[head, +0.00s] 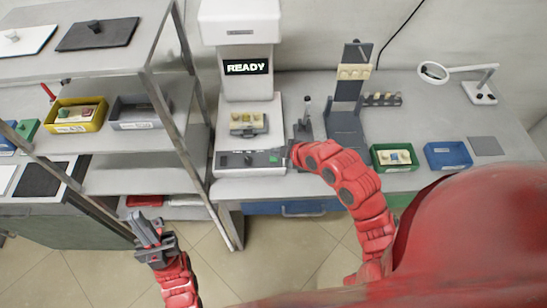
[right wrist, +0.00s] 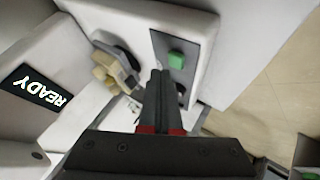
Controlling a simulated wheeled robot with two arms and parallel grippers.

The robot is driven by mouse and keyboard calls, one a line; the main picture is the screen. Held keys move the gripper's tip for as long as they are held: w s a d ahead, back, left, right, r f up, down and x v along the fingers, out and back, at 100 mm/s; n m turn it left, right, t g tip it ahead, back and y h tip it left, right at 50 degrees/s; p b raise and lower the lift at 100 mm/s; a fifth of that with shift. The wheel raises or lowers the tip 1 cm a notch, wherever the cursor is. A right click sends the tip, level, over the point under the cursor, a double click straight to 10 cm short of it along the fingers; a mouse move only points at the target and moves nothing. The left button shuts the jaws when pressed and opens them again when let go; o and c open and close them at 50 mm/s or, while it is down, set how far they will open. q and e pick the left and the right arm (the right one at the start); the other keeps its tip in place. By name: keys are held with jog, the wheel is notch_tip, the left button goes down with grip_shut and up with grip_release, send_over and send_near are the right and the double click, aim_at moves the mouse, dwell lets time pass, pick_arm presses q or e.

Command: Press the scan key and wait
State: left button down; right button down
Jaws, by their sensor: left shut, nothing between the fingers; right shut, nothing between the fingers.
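The white scanner (head: 240,25) stands on the bench, and its screen (head: 247,67) reads READY. A dark panel (head: 235,160) on its front edge carries a green key (head: 274,158) near the right end. The green key also shows in the right wrist view (right wrist: 176,59). My right gripper (head: 287,154) is shut and empty beside the panel's right end. In the right wrist view its closed fingertips (right wrist: 158,74) appear just beside the green key; I cannot tell whether they touch it. My left gripper (head: 142,222) is shut and empty, low in front of the rack.
A holder with pale blocks (head: 248,123) sits on the scanner bed. A dark stand (head: 346,105), a green bin (head: 394,168), a blue bin (head: 447,165) and a magnifier lamp (head: 480,92) are to the right. A metal rack (head: 157,85) with yellow (head: 61,128) and grey bins is left.

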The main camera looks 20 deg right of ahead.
aim_at(277, 160)
jog(key=shift+f, duration=0.1)
jog(key=shift+f+b, duration=0.35)
jog(key=shift+b, duration=0.15)
jog(key=shift+f+b, duration=0.45)
dwell(0.6)
jog(key=shift+r, duration=0.1)
jog(key=shift+r+p, duration=0.4)
jog(key=shift+r, duration=0.45)
jog(key=shift+r, duration=0.1)
jog(key=shift+r+p, duration=1.35)
jog(key=shift+r, duration=1.05)
